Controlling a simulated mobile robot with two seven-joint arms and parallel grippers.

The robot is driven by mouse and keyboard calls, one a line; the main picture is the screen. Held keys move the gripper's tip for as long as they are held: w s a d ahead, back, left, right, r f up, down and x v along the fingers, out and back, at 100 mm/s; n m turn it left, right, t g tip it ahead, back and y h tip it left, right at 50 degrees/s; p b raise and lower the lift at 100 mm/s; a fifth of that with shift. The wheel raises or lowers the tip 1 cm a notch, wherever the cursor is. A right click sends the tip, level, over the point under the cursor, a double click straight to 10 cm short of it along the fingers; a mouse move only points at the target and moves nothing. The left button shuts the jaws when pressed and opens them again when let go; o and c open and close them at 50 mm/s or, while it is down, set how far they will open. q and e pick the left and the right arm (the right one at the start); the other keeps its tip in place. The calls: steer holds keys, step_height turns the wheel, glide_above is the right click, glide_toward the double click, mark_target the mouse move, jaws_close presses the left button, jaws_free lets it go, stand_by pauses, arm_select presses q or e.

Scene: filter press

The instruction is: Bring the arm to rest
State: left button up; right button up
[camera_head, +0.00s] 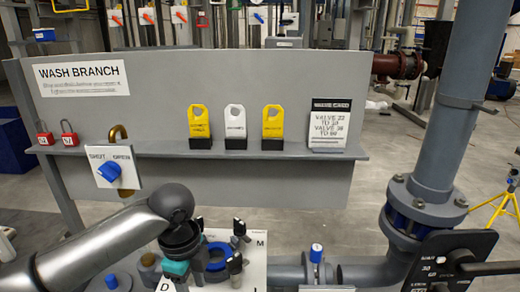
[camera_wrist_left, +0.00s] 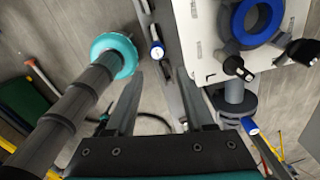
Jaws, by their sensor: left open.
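My left arm (camera_head: 100,238) enters the head view from the lower left and bends down at a dark joint above the panel. Its jaws cannot be made out there. In the left wrist view my left gripper (camera_wrist_left: 160,90) has its two dark fingers wide apart with nothing held between them. Beyond the fingers are a grey rail and the edge of a white panel (camera_wrist_left: 208,52) with a blue ring (camera_wrist_left: 279,12). The ring (camera_head: 218,250) also shows in the head view, close beside the arm's dark joint. My right gripper is in neither view.
A grey board carries a shelf (camera_head: 270,154) with yellow and white tags and red padlocks (camera_head: 69,134). A blue shut/open knob (camera_head: 109,172) is left of my arm joint. A thick flanged pipe (camera_head: 440,130) and a black scale plate with a lever (camera_head: 450,262) stand at right.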

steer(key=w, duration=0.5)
arm_select(q)
steer(key=s+d+f+n+t+h, duration=0.2)
steer(key=s+d+f+n+h, duration=0.1)
steer(key=s+d+f+n, duration=0.5)
steer(key=s+a+f+n+t+y, duration=0.1)
steer(key=s+a+n+y, duration=0.2)
steer(key=s+a+n, duration=0.75)
step_height(320, 180, down, 30)
steer(key=b, duration=0.9)
steer(key=s+a+f+g+b, duration=0.1)
steer(key=s+f+b, duration=0.3)
steer(key=s+f, duration=0.4)
steer(key=s+a+f+g+b, duration=0.1)
steer(key=s+f+b, duration=0.4)
steer(key=f, duration=1.1)
steer(key=s+a, duration=0.1)
steer(key=s, duration=0.2)
steer(key=shift+s+f, duration=0.2)
steer(key=shift+s, duration=0.2)
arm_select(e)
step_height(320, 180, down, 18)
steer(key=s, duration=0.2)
